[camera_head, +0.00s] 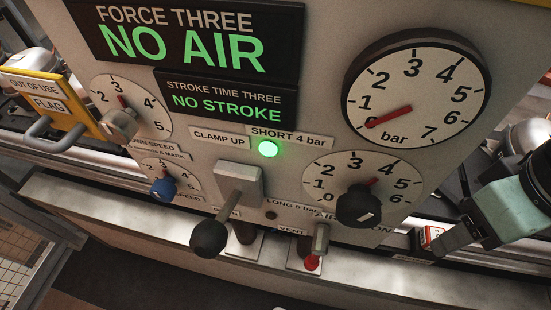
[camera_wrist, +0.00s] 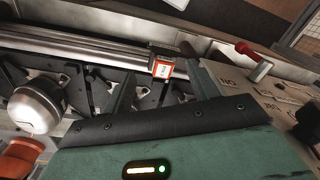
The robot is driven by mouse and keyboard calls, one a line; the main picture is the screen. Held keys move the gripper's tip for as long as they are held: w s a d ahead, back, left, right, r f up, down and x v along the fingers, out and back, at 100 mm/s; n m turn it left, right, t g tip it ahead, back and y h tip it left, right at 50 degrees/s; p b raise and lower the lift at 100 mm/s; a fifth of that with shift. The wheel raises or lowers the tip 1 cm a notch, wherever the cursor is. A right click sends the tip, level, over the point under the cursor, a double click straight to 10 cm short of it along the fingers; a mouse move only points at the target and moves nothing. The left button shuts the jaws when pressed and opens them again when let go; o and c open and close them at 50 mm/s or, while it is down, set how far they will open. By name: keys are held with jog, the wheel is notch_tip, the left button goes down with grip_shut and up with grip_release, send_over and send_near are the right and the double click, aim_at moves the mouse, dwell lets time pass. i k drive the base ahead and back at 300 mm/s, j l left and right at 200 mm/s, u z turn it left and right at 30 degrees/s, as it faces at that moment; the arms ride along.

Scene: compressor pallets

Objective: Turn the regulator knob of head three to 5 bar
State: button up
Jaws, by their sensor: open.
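The black regulator knob (camera_head: 358,205) sits on a white dial (camera_head: 322,172) at the lower right of the upright panel. Its red pointer is near 4. The large bar gauge (camera_head: 418,88) above has its red needle near 0. My gripper (camera_head: 436,245) is at the right edge of the head view, right of the knob and apart from it. In the wrist view my gripper (camera_wrist: 165,82) is open, its fingers spread with nothing held. A dark knob (camera_wrist: 308,126) shows at that view's right edge; I cannot tell if it is the regulator.
Displays read NO AIR (camera_head: 185,48) and NO STROKE (camera_head: 228,107). A black-ball lever (camera_head: 209,238) and a red-tipped vent valve (camera_head: 312,262) stick out near the knob. A green lamp (camera_head: 267,149) is lit. A small red-and-white box (camera_wrist: 162,70) shows beyond my fingers by the rail.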

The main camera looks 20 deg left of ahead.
aim_at(356, 208)
jog(key=k+l+u, duration=0.2)
jog(key=k, duration=0.25)
jog(key=k+l+u, duration=0.25)
jog(key=k, duration=0.2)
